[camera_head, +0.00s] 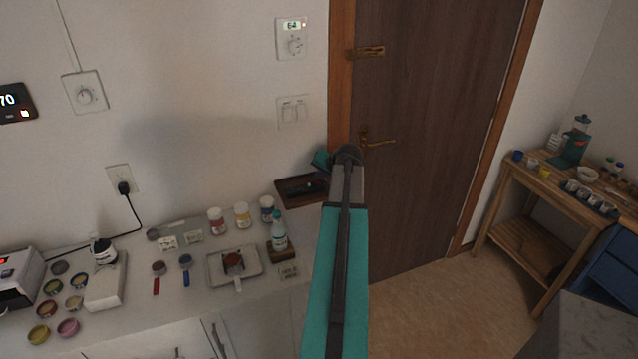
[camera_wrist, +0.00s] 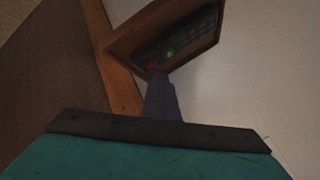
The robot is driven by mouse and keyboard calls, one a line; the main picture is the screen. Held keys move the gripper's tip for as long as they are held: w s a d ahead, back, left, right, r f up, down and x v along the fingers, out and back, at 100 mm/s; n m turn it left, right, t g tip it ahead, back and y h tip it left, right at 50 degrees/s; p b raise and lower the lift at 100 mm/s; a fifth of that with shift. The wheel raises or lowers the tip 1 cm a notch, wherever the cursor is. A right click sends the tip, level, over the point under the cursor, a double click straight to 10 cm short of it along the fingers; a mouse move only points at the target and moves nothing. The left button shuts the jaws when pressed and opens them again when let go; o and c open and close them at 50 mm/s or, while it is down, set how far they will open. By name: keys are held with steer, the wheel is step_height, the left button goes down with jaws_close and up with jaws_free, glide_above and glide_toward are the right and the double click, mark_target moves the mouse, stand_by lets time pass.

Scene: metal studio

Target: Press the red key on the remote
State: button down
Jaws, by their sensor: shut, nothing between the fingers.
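The remote (camera_wrist: 185,42) is a dark slab with rows of small keys, lying in a brown wooden tray (camera_wrist: 122,38). A green key (camera_wrist: 170,53) shows lit near its lower left end, and a dim red key (camera_wrist: 152,64) sits beside it. My gripper (camera_wrist: 160,77) is shut and empty. In the wrist view its tips lie just below the red key, over the tray's near rim; I cannot tell whether they touch. In the head view the remote (camera_head: 303,188) is small and dark in the tray (camera_head: 291,201), and my arm partly covers the tray's right side.
The tray stands at the counter's right end, near the door (camera_head: 430,120). Jars (camera_head: 242,215), a bottle (camera_head: 279,232) on a wooden stand and a plate (camera_head: 216,268) are on the counter (camera_head: 205,300) to the left. A wooden shelf table (camera_head: 530,230) stands far right.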

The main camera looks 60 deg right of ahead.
mark_target(319, 185)
steer(key=shift+f, duration=0.2)
steer(key=shift+w+f+b, duration=0.1)
steer(key=shift+f+b, duration=0.15)
steer(key=shift+b, duration=0.15)
steer(key=shift+f, duration=0.2)
stand_by(0.5)
steer(key=shift+r, duration=0.65)
stand_by(0.4)
step_height(319, 185, up, 6)
steer(key=p, duration=0.3)
stand_by(0.6)
stand_by(2.3)
